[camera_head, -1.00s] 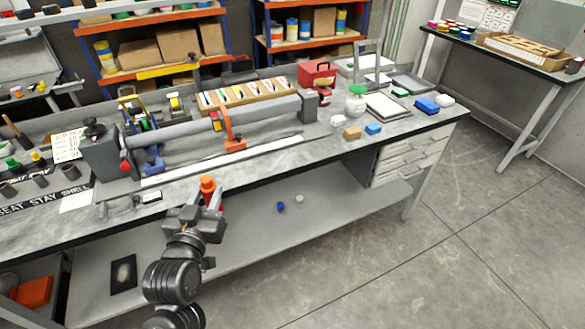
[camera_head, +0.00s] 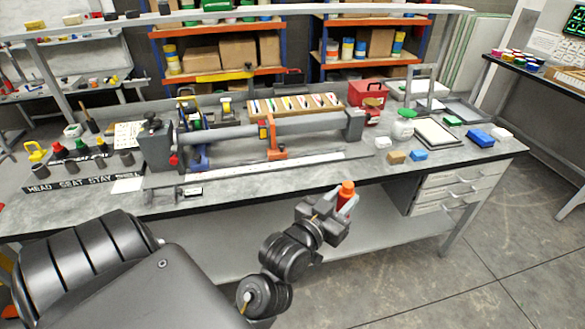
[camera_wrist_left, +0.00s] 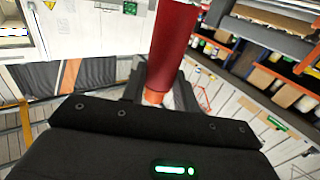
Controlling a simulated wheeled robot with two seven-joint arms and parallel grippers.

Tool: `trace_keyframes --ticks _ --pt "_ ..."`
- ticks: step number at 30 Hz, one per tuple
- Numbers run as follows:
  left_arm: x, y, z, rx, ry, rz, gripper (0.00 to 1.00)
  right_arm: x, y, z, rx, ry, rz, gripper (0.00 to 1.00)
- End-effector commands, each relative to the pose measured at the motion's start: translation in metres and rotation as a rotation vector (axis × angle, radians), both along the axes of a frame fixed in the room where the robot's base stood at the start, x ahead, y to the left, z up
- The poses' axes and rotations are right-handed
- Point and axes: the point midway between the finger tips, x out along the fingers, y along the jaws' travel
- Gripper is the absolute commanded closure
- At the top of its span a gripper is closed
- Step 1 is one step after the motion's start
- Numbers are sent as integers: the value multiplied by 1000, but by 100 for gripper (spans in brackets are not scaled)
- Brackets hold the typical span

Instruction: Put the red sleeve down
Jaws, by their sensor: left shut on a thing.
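My left gripper (camera_head: 338,212) is shut on the red sleeve (camera_head: 346,203), a red tube with an orange end (camera_head: 347,188) pointing up in the head view. It is held in the air in front of the workbench's front edge, clear of the top. In the left wrist view the red sleeve (camera_wrist_left: 174,42) rises, slightly tilted, from between the fingers, with its orange end (camera_wrist_left: 153,98) low at the jaws. The fingers hide part of it. My right gripper is not in view.
The workbench (camera_head: 300,176) carries a long grey clamp fixture (camera_head: 260,130). At its left, dark cups and coloured-top pieces stand behind a lettered strip (camera_head: 85,188). Bare top lies along the front edge.

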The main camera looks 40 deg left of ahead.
Motion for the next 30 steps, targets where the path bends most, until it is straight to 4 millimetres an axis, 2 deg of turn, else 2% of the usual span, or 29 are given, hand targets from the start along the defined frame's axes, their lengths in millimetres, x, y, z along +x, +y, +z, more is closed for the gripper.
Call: trace_keyframes --ticks 5,9,12,15,18,23,30 --pt "3 48 5 13 5 37 94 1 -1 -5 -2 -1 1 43" --pt "3 92 17 15 6 85 94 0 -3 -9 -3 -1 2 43" --pt "2 118 28 13 2 119 94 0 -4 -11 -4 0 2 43" --pt "0 136 37 9 -2 146 94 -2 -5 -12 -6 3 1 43" --pt "-1 146 42 7 -5 161 94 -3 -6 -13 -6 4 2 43" --pt "-1 149 43 3 -7 166 94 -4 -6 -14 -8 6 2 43" --pt "9 153 31 10 -9 153 94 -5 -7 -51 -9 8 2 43"
